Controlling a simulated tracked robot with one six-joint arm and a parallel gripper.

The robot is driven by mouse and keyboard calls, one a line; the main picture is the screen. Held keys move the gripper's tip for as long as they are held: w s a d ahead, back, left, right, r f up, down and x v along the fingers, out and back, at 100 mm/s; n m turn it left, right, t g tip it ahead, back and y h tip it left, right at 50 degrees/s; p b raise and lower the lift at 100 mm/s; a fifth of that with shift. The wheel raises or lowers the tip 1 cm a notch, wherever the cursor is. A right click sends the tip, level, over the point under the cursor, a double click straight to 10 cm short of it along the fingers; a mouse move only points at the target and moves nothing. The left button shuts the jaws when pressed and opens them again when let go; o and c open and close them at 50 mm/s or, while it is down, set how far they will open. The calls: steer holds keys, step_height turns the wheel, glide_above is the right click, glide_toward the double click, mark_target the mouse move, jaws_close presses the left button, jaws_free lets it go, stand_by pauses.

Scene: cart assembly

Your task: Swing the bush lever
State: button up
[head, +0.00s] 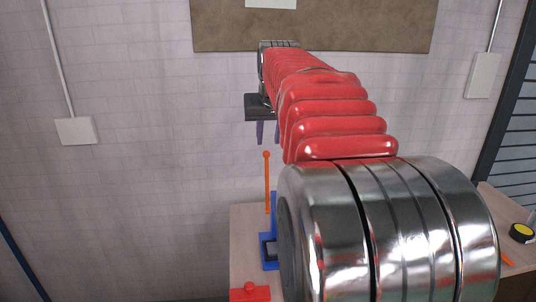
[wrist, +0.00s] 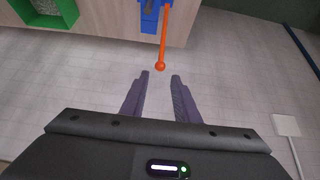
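The lever is a thin orange rod with a round knob (head: 266,155). In the head view it stands upright from a blue fixture (head: 268,248) on the wooden table. In the wrist view the orange lever (wrist: 164,40) runs from the blue fixture (wrist: 149,18) to its knob, just beyond my fingertips. My gripper (head: 268,138) hangs fingers down above the lever in the head view. In the wrist view the two purple-grey fingers of my gripper (wrist: 160,75) are apart with nothing between them. My arm hides part of the fixture in the head view.
The wooden table (head: 245,220) stands against a pale brick wall. A red block with a knob (head: 250,291) is at its near left. A yellow tape measure (head: 522,233) lies at the right. A green bin (wrist: 62,12) shows in the wrist view.

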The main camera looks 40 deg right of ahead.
mark_target(267, 153)
steer(key=shift+x, duration=4)
steer(key=shift+s+a, duration=0.1)
steer(key=shift+s, duration=0.05)
steer(key=c, duration=0.6)
